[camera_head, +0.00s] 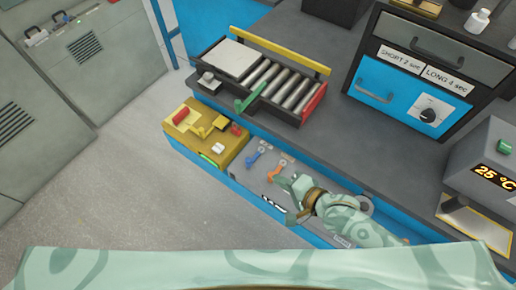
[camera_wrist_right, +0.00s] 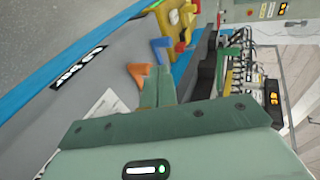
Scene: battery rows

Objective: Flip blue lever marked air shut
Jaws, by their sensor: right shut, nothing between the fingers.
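The blue lever (camera_head: 253,159) sits on the grey front panel, just right of the yellow box; it also shows in the wrist view (camera_wrist_right: 161,50), beyond my fingertips. Its marking is too small to read, and I cannot tell its exact setting. An orange lever (camera_head: 274,174) is beside it, closer to my gripper; in the wrist view this orange lever (camera_wrist_right: 139,73) is left of my fingertips. My right gripper (camera_head: 286,183) is shut and empty, low over the panel near the orange lever. Its fingers (camera_wrist_right: 158,87) show together in the wrist view. My left gripper is out of view.
A yellow box (camera_head: 185,138) with red and green parts stands left of the levers. A roller tray (camera_head: 238,88) with a green handle lies behind. A blue and black cabinet (camera_head: 395,92) and a 25 °C display unit (camera_head: 487,160) stand to the right.

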